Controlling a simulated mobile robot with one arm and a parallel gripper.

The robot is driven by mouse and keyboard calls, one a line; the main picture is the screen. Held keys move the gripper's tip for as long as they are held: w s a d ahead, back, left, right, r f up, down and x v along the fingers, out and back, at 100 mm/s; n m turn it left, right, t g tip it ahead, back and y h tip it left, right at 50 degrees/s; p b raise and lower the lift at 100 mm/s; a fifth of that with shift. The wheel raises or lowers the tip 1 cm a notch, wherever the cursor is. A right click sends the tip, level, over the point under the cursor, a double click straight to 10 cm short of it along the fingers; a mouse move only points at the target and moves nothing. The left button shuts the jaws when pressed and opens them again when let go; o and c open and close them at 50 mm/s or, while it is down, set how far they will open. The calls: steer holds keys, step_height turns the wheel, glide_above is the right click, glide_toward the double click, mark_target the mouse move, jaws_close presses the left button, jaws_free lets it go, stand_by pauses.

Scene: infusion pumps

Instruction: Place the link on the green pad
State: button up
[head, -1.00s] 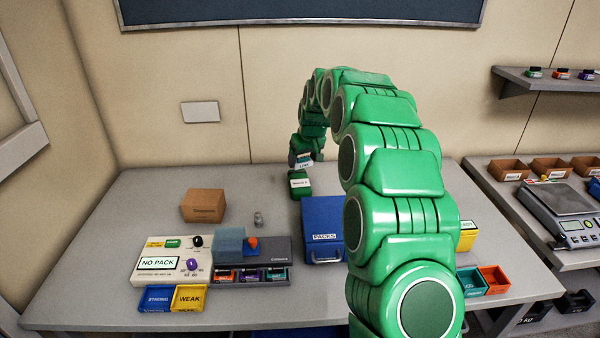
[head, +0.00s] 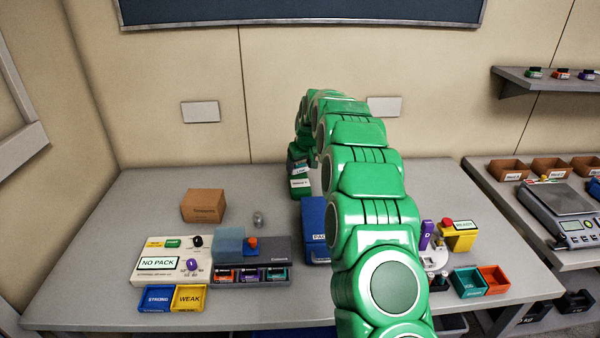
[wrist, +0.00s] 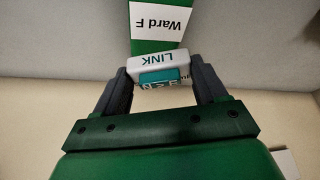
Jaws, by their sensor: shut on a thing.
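The link (wrist: 146,60) is a small light-grey block with a teal patch, marked LINK. My gripper (wrist: 160,80) is shut on it, one finger on each side. In the head view the link is small at the far middle of the table, by my gripper (head: 300,163). A green thing with a white label (head: 300,184) is just below it in the picture; in the wrist view it is the green surface (wrist: 152,46) labelled Ward F, behind the link. I cannot tell whether the link touches it. No other green pad is clear.
A blue PACKS box (head: 313,225) stands close in front, partly hidden by my arm. To the left are a cardboard box (head: 203,205), a small grey object (head: 258,220) and the NO PACK device (head: 165,252). The back left of the table is clear.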

mark_target(301, 168)
steer(key=shift+w+f, duration=0.1)
steer(key=shift+f, duration=1.55)
steer(key=shift+f, duration=0.1)
steer(key=o, duration=1)
steer(key=shift+o, duration=0.2)
